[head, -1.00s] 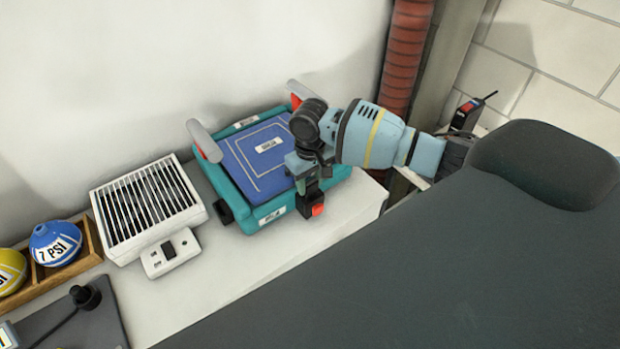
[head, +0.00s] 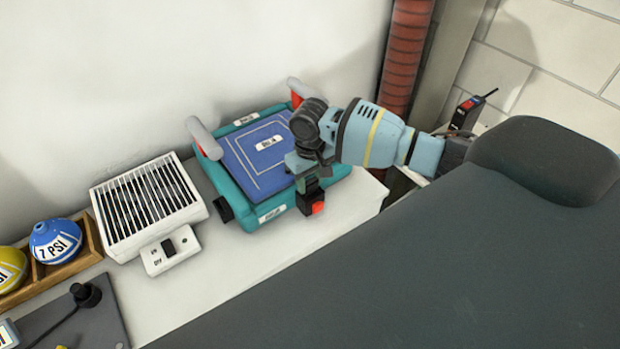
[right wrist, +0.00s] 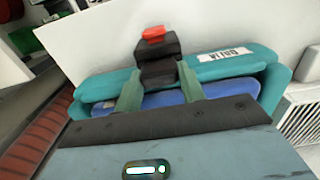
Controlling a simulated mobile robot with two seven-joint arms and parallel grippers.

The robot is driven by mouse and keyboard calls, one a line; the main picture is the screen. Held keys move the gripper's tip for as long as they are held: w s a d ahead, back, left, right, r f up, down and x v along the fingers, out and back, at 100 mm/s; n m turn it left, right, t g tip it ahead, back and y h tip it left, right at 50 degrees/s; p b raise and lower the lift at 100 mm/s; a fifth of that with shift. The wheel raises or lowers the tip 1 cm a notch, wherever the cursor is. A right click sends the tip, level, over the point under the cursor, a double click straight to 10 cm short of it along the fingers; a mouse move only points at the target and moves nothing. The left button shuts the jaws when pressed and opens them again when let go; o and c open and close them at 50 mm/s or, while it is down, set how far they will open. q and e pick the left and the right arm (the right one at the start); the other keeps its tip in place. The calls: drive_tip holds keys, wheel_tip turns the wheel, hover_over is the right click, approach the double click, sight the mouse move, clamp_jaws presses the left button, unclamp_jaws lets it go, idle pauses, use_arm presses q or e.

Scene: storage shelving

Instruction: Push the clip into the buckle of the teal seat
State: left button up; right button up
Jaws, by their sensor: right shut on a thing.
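The teal seat (head: 258,214) stands on the white counter, with a blue cushion (head: 262,158) and two raised grey arms. A black buckle with a red button (head: 317,208) is at its front right edge; it also shows in the right wrist view (right wrist: 155,42). My right gripper (head: 308,184) is over the seat's front right part, beside the buckle. In the right wrist view its fingers (right wrist: 158,88) are shut on a black clip (right wrist: 158,73). The clip's far end meets the buckle; how deep it sits is hidden. My left gripper is not in view.
Left of the seat are a white slatted heater (head: 150,208) with a switch box and a wooden tray (head: 94,240) holding blue and yellow balls. A red ribbed pipe (head: 405,55) rises behind. The white counter (head: 235,275) in front is partly clear.

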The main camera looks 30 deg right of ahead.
drive_tip(key=shift+f, duration=0.2)
drive_tip(key=o, duration=1.6)
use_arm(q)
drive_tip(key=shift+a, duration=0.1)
use_arm(e)
drive_tip(key=shift+r+p, duration=0.3)
drive_tip(key=shift+r, duration=1.2)
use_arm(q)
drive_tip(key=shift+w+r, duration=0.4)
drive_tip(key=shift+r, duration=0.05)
use_arm(e)
drive_tip(key=shift+r, duration=2.5)
